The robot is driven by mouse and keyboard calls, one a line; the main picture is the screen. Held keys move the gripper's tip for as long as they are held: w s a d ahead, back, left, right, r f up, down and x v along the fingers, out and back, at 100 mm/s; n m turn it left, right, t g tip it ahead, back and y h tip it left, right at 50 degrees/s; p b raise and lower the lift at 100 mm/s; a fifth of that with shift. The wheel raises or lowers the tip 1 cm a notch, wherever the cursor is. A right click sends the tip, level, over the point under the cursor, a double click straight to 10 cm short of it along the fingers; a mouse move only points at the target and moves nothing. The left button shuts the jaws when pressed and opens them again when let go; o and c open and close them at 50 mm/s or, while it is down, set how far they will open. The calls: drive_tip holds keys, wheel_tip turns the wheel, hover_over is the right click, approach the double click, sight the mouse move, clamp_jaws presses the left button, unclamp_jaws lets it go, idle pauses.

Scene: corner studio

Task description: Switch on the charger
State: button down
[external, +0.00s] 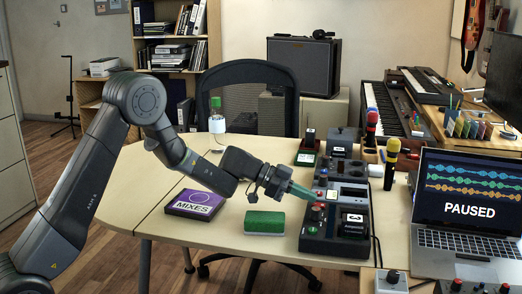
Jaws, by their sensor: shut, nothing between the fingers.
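A long dark device (318,243), which looks like the charger, stands on the desk right of centre. A black block marked 3 (352,223) sits in its near right part. Red and pale round controls (317,206) run along its left side. My gripper (314,197) is shut and empty, its green fingers reaching from the left to the upper of these controls. I cannot tell whether the fingertips touch one. The fingers partly hide the device's left edge. No lit indicator can be made out for certain.
A green block (265,222) and a purple MIXES case (196,204) lie left of the device. Two smaller devices stand behind it, one greenish (307,157) and one grey (342,140). A laptop (467,205) reading PAUSED and a yellow-topped microphone (391,165) stand to the right.

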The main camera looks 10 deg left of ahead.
drive_tip(key=shift+f, duration=0.15)
drive_tip(key=b, duration=0.2)
drive_tip(key=shift+f+b, duration=0.3)
drive_tip(key=shift+f, duration=0.05)
drive_tip(key=shift+f+h+b, duration=0.15)
drive_tip(key=shift+h+b, duration=0.15)
drive_tip(key=shift+b, duration=0.75)
drive_tip(key=shift+a+b, duration=0.1)
drive_tip(key=shift+b, duration=0.45)
drive_tip(key=shift+r+p, duration=0.25)
drive_tip(key=shift+p, duration=0.15)
drive_tip(key=shift+r, duration=0.1)
drive_tip(key=shift+r+b, duration=0.45)
drive_tip(key=shift+r, duration=0.3)
